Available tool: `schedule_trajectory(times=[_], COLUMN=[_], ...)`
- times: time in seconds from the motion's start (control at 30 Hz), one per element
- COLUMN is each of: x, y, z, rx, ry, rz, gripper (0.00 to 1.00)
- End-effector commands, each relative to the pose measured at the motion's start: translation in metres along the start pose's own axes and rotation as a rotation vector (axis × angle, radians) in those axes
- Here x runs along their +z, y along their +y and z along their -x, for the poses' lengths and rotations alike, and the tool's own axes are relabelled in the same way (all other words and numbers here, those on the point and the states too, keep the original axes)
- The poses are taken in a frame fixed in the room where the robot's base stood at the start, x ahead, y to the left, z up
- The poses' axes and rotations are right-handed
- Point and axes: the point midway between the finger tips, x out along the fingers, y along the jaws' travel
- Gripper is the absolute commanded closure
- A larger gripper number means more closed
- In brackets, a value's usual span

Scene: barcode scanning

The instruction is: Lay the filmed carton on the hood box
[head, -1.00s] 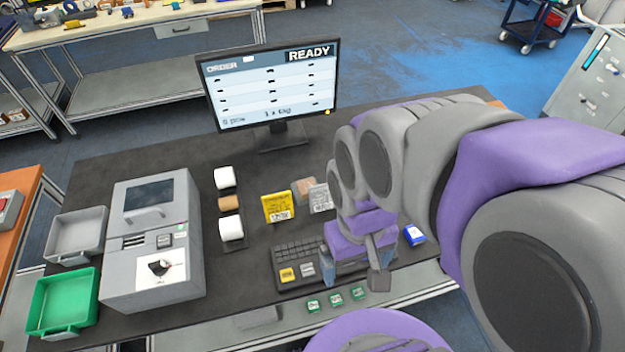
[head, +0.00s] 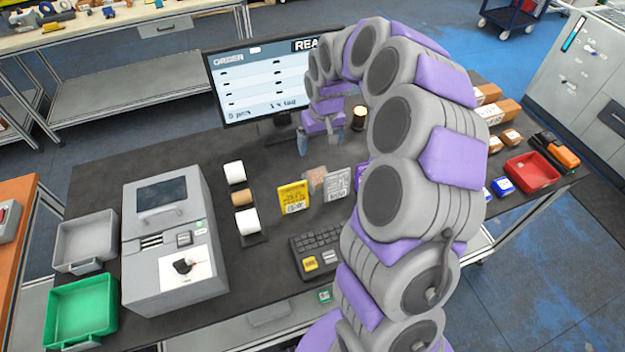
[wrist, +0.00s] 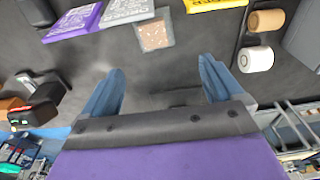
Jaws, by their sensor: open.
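A small brown carton under a clear film (head: 316,178) stands between a yellow box and a grey-white box on the dark table. It also shows at the top of the wrist view (wrist: 154,35). My gripper (head: 320,142) is open and empty, above the table just behind the carton and in front of the monitor. In the wrist view my blue fingers (wrist: 161,75) are spread apart with only dark tabletop between them. A grey machine (head: 168,235) with a hood-like upper part stands at the left; I cannot tell if it is the hood box.
The yellow box (head: 293,197), grey-white box (head: 337,184) and a purple box (wrist: 73,23) crowd the carton. The monitor (head: 262,85) stands close to my gripper. A keyboard (head: 317,245) lies in front, label rolls (head: 239,197) left, a red tray (head: 532,172) right.

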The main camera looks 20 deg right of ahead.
Motion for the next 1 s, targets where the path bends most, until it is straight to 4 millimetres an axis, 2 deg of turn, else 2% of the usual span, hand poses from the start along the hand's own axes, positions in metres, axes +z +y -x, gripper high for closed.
schedule_trajectory(times=[0.13,0.33,0.7,0.83,1.0], x=[-0.010,-0.011,-0.012,-0.013,-0.012], y=[0.018,0.027,0.021,0.019,0.023], z=[-0.016,-0.038,-0.111,-0.129,-0.140], rx=[0.014,0.011,0.017,0.020,0.017], ry=[0.005,0.002,0.004,0.006,0.006], rz=[-0.019,-0.025,-0.024,-0.023,-0.024], gripper=[0.06,0.06,0.06,0.06,0.06])
